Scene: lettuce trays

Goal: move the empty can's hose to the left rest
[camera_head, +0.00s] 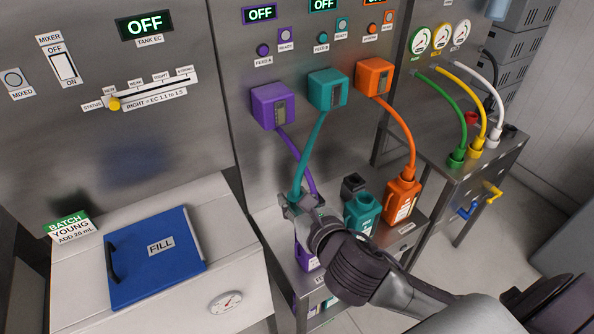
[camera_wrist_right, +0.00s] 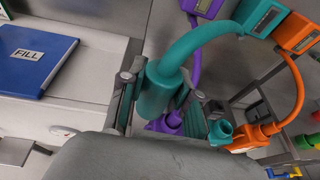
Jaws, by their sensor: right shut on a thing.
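My right gripper (camera_head: 299,204) is shut on the end of the teal hose (camera_head: 312,150), up and left of the teal can (camera_head: 361,213). In the right wrist view the thick teal hose end (camera_wrist_right: 157,92) sits between the fingers. The hose hangs from the teal box (camera_head: 327,90). The teal can's mouth is open, with no hose in it. A black holder (camera_head: 353,184) stands behind that can. I cannot make out a left rest; my gripper and arm cover that area. My left gripper is not in view.
The purple can (camera_head: 304,256) is partly hidden below my gripper; the purple hose (camera_head: 291,147) runs down close behind it. The orange can (camera_head: 402,196) has its orange hose in it. A blue FILL lid (camera_head: 158,257) lies on the white tank at left.

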